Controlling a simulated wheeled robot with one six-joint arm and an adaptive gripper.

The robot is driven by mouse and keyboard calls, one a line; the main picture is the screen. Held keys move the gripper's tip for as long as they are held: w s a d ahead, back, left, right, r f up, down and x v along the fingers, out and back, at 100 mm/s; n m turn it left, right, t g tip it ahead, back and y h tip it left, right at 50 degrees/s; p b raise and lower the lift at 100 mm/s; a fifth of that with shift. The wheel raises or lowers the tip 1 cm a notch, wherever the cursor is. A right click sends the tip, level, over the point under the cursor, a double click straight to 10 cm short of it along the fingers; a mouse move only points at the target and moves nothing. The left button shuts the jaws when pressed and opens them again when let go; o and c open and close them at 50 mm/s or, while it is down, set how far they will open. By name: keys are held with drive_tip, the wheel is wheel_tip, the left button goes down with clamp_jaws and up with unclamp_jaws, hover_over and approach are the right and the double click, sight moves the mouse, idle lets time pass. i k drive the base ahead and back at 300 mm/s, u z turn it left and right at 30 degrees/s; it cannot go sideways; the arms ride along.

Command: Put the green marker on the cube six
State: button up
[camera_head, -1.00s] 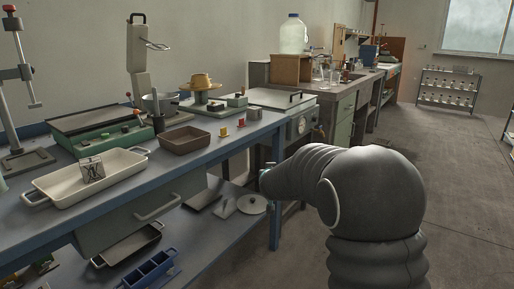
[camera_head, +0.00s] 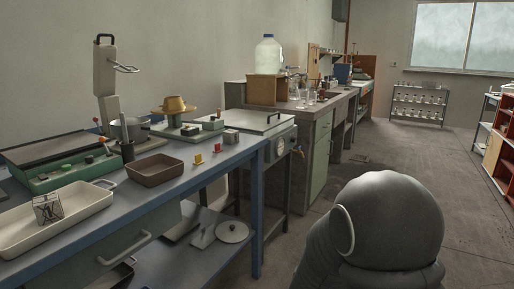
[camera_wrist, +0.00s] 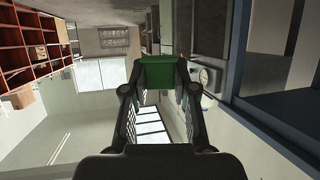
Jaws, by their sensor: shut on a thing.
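My gripper (camera_wrist: 160,88) is shut on the green marker (camera_wrist: 160,72), a green block between its fingertips in the wrist view. In the head view only a rounded dark link of my arm shows, and the gripper is hidden. A pale cube with dark crossing lines (camera_head: 48,208) sits in the white tray (camera_head: 88,206) at the left of the blue bench. A small grey cube (camera_head: 231,137) stands farther back on the bench, beyond the red and yellow pieces. I cannot read a six on either cube.
A brown tray (camera_head: 155,171), a yellow piece (camera_head: 197,160) and a red piece (camera_head: 217,148) are on the blue bench (camera_head: 190,187). The floor (camera_head: 400,165) to the right is clear.

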sight(230, 131)
drive_tip(key=z, duration=0.1)
drive_tip(key=i, duration=1.25)
drive_tip(key=u, duration=0.35)
